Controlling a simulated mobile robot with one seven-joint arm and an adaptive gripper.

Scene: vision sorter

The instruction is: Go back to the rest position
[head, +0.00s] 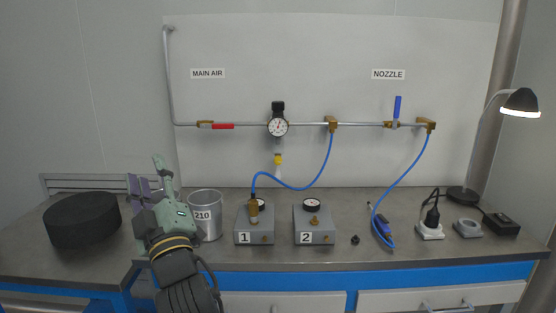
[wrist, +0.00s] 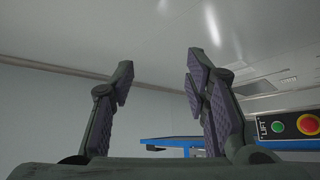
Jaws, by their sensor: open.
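My gripper (head: 148,177) is raised at the left of the head view, in front of the grey bench top (head: 345,255), between a black round block and a metal can. Its fingers point upward. In the wrist view my gripper (wrist: 157,90) shows its two fingers with purple pads standing well apart, with nothing between them. Beyond the fingers are the ceiling, a pale wall and part of a blue-edged surface (wrist: 170,142).
The black round block (head: 82,220) lies left of my gripper. The metal can (head: 207,227) marked 210 stands close on its right. Grey boxes 1 (head: 255,238) and 2 (head: 314,238), a blue tool (head: 382,227) and a lamp (head: 520,103) are farther right. A LIFT button panel (wrist: 290,126) shows in the wrist view.

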